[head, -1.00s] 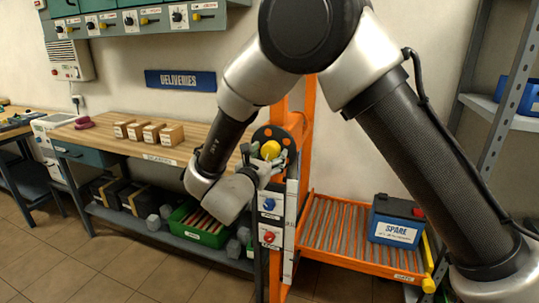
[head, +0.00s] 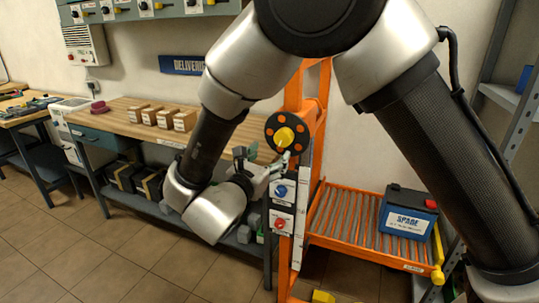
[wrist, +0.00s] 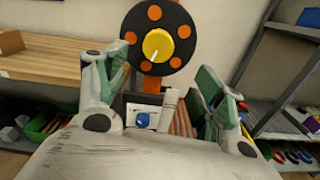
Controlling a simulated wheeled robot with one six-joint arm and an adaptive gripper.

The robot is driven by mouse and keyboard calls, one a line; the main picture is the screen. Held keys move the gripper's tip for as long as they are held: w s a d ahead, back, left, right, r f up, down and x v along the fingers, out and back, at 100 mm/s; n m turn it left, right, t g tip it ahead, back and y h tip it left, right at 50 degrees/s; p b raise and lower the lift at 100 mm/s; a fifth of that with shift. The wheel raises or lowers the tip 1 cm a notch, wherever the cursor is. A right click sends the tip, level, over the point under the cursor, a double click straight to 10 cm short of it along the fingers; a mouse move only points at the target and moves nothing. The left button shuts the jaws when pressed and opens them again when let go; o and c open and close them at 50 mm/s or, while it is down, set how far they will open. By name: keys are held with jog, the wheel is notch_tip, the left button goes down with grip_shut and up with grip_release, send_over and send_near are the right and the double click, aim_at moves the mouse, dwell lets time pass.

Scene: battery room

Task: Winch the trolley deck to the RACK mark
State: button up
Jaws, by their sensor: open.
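The winch wheel (head: 285,132) is a black disc with orange spots and a yellow hub, on the trolley's orange mast (head: 318,100). It also shows ahead in the wrist view (wrist: 157,38). A panel below it has a blue control (head: 281,191) and a red control (head: 279,224). A white strip (head: 302,215) runs down the mast; its marks are too small to read. The orange roller deck (head: 345,225) sits low and carries a battery labelled SPARE (head: 408,213). My gripper (head: 262,166) is open and empty, just below and left of the wheel, apart from the hub.
A wooden bench (head: 125,118) with several small boxes (head: 163,117) stands left of the mast. A grey shelf unit (head: 520,115) stands at the right. A yellow bar (head: 437,250) is at the deck's right edge. The tiled floor in front is clear at the left.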

aim_at(282, 139)
jog(key=w+d+m, duration=0.1)
jog(key=w+m, duration=0.2)
jog(key=m, duration=0.9)
jog(key=w+d+m, duration=0.1)
jog(key=w+m, duration=0.3)
jog(key=m, duration=0.8)
jog(key=w+d+m, duration=0.1)
jog(key=w+m, duration=0.2)
jog(key=m, duration=0.8)
jog(key=shift+w+d+r+m, duration=0.3)
jog(key=shift+w+m, duration=0.05)
jog(key=shift+m, duration=0.05)
jog(key=c, duration=1)
